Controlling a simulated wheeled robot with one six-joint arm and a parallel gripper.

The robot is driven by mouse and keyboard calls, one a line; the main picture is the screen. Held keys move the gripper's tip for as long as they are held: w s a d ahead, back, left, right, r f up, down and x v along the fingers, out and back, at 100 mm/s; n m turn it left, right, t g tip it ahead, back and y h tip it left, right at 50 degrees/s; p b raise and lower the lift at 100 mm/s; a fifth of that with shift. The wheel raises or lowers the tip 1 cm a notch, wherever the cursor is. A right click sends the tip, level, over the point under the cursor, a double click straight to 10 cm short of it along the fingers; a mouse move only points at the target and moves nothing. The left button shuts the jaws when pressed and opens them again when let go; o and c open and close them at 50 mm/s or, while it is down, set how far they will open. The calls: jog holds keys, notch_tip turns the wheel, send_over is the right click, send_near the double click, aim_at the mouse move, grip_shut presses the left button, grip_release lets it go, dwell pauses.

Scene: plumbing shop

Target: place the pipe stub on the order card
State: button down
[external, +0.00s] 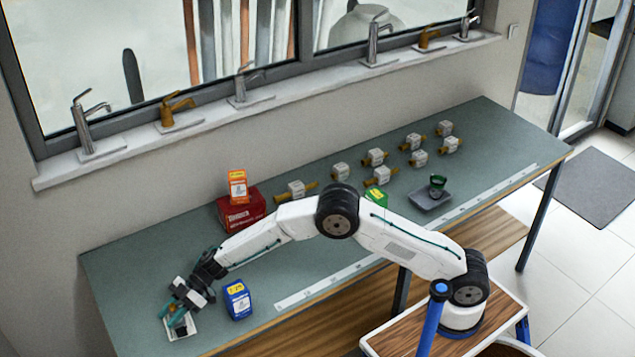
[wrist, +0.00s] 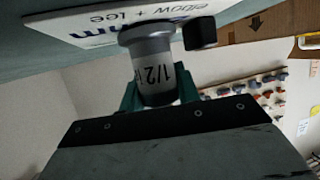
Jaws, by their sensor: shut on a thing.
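The pipe stub (wrist: 153,72) is a short grey and white cylinder marked "1/2". My gripper (wrist: 158,92) is shut on it, with a teal finger on each side. The order card (wrist: 75,27) is white with "elbow + tee" printed on it. In the wrist view the stub's far end overlaps the card; I cannot tell whether they touch. In the external view my gripper (external: 180,300) is low over the card (external: 191,329) at the bench's left front. The stub is hard to make out there.
A small black piece (wrist: 200,33) is at the card, beside the stub. A blue box (external: 238,301) stands close right of my gripper. A red box (external: 240,212) and an orange-white box (external: 238,186) stand farther back. Several valves and a grey tray (external: 432,200) are at right.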

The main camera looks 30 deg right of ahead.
jog(key=c, duration=1)
grip_release()
jog(key=shift+f, duration=0.1)
jog(key=shift+d+r, duration=0.15)
jog(key=shift+r, duration=0.05)
jog(key=v, duration=1.1)
jog(key=shift+w+d, duration=0.1)
jog(key=shift+d, duration=0.25)
jog(key=shift+r, duration=0.1)
